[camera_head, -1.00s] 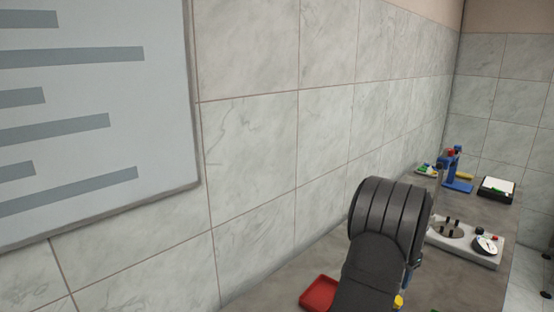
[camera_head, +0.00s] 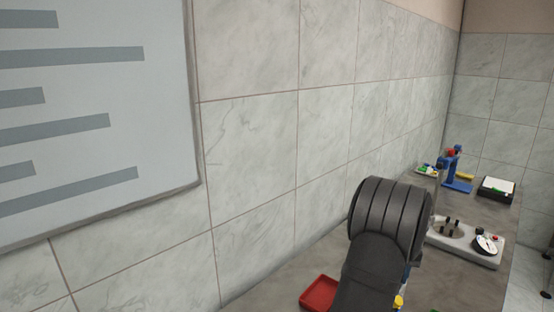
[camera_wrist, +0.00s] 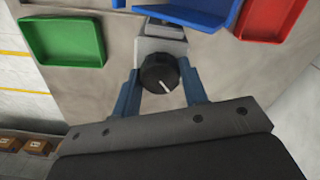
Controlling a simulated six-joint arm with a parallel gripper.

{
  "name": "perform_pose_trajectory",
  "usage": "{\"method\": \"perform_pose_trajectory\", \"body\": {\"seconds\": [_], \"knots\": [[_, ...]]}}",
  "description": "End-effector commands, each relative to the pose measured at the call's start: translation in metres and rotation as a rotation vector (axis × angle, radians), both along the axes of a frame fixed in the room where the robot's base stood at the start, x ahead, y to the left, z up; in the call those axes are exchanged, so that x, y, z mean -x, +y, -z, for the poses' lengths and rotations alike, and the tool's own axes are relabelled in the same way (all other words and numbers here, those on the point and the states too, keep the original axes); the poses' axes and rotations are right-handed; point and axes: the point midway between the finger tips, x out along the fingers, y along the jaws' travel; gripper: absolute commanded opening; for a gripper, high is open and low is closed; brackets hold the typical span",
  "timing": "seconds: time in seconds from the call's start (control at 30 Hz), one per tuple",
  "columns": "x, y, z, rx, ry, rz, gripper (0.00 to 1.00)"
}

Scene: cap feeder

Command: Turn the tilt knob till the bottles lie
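The tilt knob (camera_wrist: 160,73) is round and black with a white pointer line, on a grey-white housing (camera_wrist: 160,45) in the wrist view. The pointer slants down to the right. My gripper (camera_wrist: 159,80) has its two blue fingers on either side of the knob, and both appear to touch its sides. In the head view the dark end of my arm (camera_head: 388,225) hides the knob and fingers; only a bit of blue shows beside it. I cannot make out any bottles in either view.
A green tray (camera_wrist: 62,42), a blue tray (camera_wrist: 222,16) and a red tray (camera_wrist: 268,20) lie around the housing. The head view shows a red tray (camera_head: 318,292), a grey fixture with a dial (camera_head: 487,244), and a blue stand (camera_head: 455,180) farther along the bench.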

Motion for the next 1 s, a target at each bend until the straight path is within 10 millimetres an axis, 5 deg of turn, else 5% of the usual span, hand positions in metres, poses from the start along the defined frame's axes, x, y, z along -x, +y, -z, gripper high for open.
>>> {"method": "perform_pose_trajectory", "body": {"seconds": [0.27,1.0], "knots": [[0.0001,-0.0002,0.0,0.0,0.0,0.073,0.16],[0.0001,-0.0004,-0.0001,0.0,0.0,0.84,0.16]]}}
